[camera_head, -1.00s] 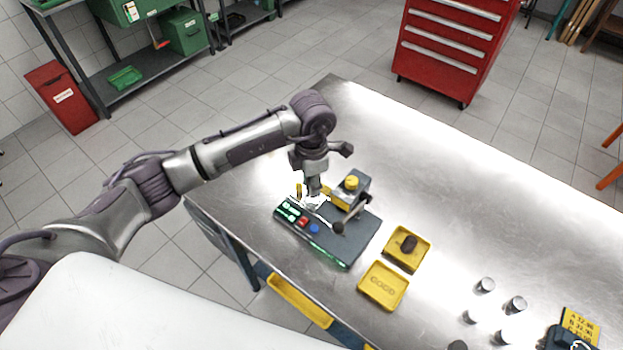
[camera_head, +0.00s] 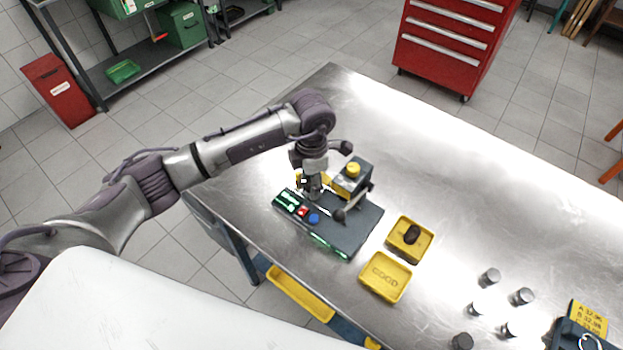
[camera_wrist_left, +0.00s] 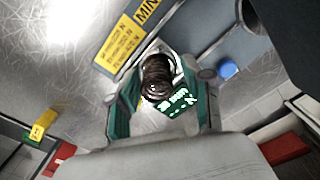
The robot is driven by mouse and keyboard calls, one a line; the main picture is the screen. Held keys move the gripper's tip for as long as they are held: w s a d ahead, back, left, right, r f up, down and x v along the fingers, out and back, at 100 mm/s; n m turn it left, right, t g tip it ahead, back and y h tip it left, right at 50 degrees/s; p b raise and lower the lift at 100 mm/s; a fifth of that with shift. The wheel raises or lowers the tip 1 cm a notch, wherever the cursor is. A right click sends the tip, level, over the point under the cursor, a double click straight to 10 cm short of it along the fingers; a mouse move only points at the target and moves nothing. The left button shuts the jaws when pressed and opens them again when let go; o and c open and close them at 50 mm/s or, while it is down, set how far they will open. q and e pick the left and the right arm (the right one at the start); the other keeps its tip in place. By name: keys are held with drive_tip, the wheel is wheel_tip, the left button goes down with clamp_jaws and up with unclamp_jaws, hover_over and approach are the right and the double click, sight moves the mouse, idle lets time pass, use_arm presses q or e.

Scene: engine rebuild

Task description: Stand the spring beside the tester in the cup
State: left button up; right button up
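The dark coil spring (camera_wrist_left: 157,78) shows between the fingers of my left gripper (camera_wrist_left: 160,90) in the left wrist view. A narrow gap seems to show on its right side, so I cannot tell whether the fingers press on it. In the head view my left gripper (camera_head: 313,194) points down just left of the tester (camera_head: 340,228), and hides the spring there. I cannot make out the cup clearly. My right gripper is not in view.
A yellow tray (camera_head: 426,245) holding a dark piece stands right of the tester, with a yellow GOOD tray (camera_head: 376,285) in front. Several metal cylinders (camera_head: 490,277) stand farther right. The back of the steel table (camera_head: 430,150) is clear.

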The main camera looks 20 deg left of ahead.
use_arm(q)
drive_tip(key=shift+r, duration=0.15)
wheel_tip(320, 180, up, 12)
idle(0.6)
drive_tip(key=shift+f, duration=0.2)
